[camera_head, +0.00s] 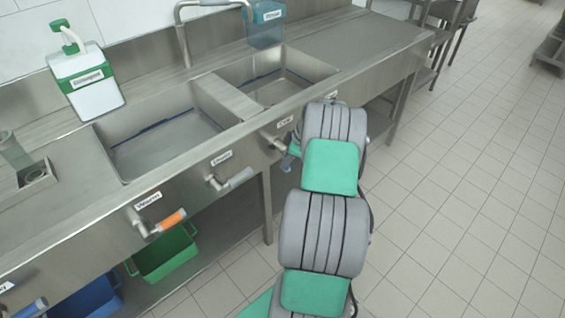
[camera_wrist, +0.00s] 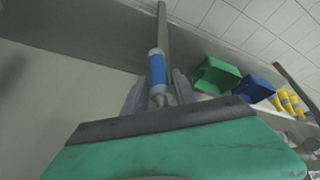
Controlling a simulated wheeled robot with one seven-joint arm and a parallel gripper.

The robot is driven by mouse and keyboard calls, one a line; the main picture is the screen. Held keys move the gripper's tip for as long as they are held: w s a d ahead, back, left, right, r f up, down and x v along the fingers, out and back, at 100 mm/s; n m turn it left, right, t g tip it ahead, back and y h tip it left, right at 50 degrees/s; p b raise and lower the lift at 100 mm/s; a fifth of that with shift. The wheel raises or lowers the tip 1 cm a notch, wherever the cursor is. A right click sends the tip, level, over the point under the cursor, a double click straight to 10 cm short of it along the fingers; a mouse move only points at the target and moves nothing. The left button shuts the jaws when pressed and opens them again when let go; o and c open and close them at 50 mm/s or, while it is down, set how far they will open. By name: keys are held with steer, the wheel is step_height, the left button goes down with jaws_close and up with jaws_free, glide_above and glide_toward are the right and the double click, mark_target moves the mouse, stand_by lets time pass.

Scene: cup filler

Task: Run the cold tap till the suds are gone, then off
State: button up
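The cold tap lever (camera_head: 272,140) sticks out of the sink front under a label that seems to read "Cold". Its blue grip (camera_wrist: 158,68) shows in the wrist view. My gripper (camera_wrist: 160,92) has one grey finger on each side of this grip; I cannot tell whether they press on it. In the head view my arm mostly hides the gripper. The spout (camera_head: 183,38) arches up behind the basins; no water stream is visible. The left basin (camera_head: 165,140) and right basin (camera_head: 272,85) have greyish floors with a dark blue line; I make out no clear suds.
An orange-gripped lever (camera_head: 165,222) labelled "Warm" and a grey lever (camera_head: 230,180) project left of the cold one. A green-white dispenser (camera_head: 85,80) and a blue container (camera_head: 265,24) stand at the back. A green bin (camera_head: 165,253) sits below. The tiled floor at right is clear.

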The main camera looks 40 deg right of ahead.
steer(key=shift+x, duration=1.95)
jaws_close()
